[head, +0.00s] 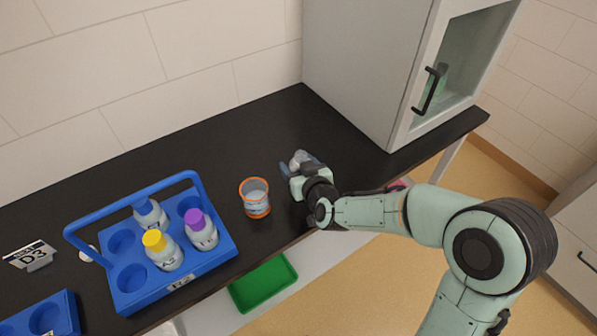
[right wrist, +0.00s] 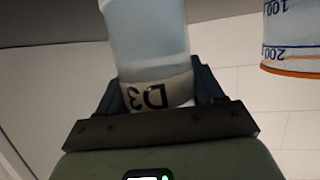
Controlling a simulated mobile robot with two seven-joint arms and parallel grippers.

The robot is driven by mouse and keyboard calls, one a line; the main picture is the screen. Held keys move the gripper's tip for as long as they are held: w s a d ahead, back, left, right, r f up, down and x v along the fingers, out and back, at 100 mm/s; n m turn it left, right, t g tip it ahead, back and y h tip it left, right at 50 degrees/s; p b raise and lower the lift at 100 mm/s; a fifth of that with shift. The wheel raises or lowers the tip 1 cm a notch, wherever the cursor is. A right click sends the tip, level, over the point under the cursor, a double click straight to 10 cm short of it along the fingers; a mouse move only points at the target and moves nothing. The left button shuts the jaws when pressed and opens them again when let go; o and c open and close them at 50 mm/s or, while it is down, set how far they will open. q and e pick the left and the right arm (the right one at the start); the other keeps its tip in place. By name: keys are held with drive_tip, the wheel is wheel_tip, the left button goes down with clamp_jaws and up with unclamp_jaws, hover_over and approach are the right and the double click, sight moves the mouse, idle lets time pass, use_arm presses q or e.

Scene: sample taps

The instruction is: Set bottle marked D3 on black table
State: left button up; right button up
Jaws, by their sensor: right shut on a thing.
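My right gripper (head: 297,174) is shut on a pale, clear bottle (head: 301,158) over the black table (head: 262,125), to the right of the orange-rimmed beaker. In the right wrist view the bottle (right wrist: 148,45) sits between both fingers, and its white label reads D3, upside down in the picture. The gripper hides much of the bottle in the head view. I cannot tell whether its base touches the table. My left gripper is not in view.
The beaker (head: 255,198) stands close left of the bottle. A blue rack (head: 215,262) holds several capped bottles; a D3 sign (head: 32,256) stands left. A grey cabinet (head: 365,60) stands behind right. A green bin (head: 263,284) is below the front edge. Table behind the beaker is clear.

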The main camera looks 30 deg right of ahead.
drive_tip(key=shift+f, duration=0.55)
drive_tip(key=shift+f, duration=0.1)
drive_tip(key=shift+f+b, duration=0.15)
drive_tip(key=shift+b, duration=0.15)
drive_tip(key=o, duration=1.2)
drive_tip(key=shift+r+p, duration=0.3)
drive_tip(key=shift+p, duration=0.05)
drive_tip(key=shift+b+v, duration=1.2)
drive_tip(key=shift+v, duration=4.8)
